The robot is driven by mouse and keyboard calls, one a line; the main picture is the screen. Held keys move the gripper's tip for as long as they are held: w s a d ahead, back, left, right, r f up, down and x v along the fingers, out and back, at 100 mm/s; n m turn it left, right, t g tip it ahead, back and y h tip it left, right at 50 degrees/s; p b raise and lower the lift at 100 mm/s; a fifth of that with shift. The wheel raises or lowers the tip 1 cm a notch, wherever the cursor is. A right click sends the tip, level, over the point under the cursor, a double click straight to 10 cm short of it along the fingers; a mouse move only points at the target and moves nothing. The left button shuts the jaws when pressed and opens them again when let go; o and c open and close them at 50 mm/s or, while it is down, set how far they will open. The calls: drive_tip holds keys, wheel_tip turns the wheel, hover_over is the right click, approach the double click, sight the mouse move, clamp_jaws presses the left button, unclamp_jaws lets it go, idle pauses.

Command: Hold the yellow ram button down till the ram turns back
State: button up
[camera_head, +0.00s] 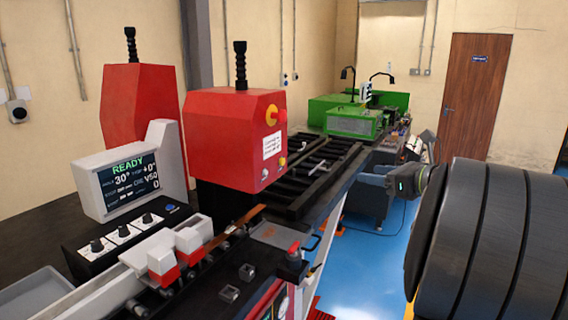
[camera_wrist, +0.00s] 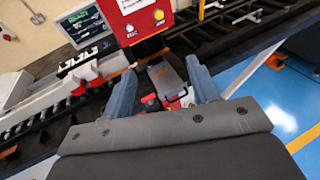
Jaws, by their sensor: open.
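The yellow button (camera_head: 283,162) is small and round, low on the red machine housing (camera_head: 222,140). The display (camera_head: 130,182) reads READY and 30°. The ram itself cannot be clearly made out.
A larger yellow-and-red knob (camera_head: 271,115) and a pale button (camera_head: 264,173) share the housing. A red-topped post (camera_head: 293,248) stands at the bench's front edge. A copper bar (camera_head: 238,230) lies near the housing. Blue floor (camera_head: 350,270) is open to the right.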

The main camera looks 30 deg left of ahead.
clamp_jaws()
idle(1.3)
